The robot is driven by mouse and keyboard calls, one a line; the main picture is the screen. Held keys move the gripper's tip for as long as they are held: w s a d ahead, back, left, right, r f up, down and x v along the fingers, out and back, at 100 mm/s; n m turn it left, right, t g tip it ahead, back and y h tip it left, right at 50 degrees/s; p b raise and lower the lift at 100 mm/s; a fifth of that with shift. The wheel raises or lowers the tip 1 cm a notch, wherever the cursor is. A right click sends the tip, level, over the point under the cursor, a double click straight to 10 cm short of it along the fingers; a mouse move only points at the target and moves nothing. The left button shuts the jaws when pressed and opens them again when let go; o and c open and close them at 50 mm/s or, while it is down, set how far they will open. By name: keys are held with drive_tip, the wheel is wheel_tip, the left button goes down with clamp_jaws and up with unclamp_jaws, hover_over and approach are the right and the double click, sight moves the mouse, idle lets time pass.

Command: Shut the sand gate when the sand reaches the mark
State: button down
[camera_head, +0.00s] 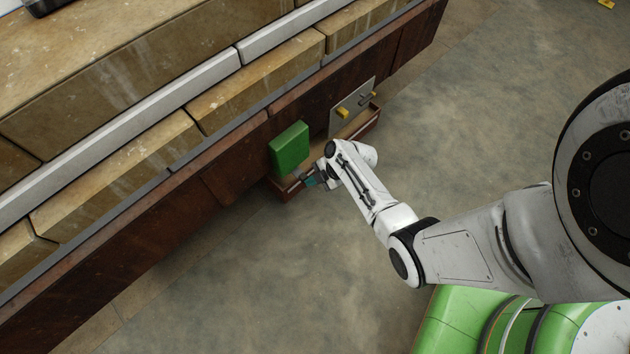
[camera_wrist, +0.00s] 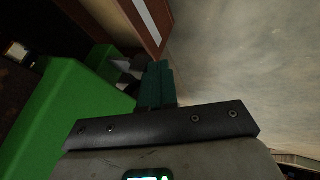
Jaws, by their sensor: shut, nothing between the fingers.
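A green box (camera_head: 289,148) is fixed to the dark brown side wall of the stack. It fills the left of the wrist view (camera_wrist: 50,115). Below it a long reddish-brown trough (camera_head: 370,121) runs along the wall, partly hidden by my arm. My gripper (camera_head: 310,181) is at the trough's near end, just below and right of the green box. In the wrist view its teal fingers (camera_wrist: 156,84) are together and empty, close to grey parts (camera_wrist: 125,70) beside the green box. I cannot make out the gate or the sand level.
A grey plate (camera_head: 350,106) with two yellow knobs is on the wall right of the green box. In the wrist view a brown panel (camera_wrist: 160,45) with a white strip (camera_wrist: 147,22) lies beyond the fingers.

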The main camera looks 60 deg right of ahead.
drive_tip(key=shift+w+d, duration=0.15)
drive_tip(key=shift+w, duration=0.4)
drive_tip(key=shift+d+r, duration=0.1)
drive_tip(key=shift+r, duration=0.15)
drive_tip(key=p+v, duration=0.5)
drive_tip(key=v, duration=0.5)
drive_tip(key=shift+s, duration=0.45)
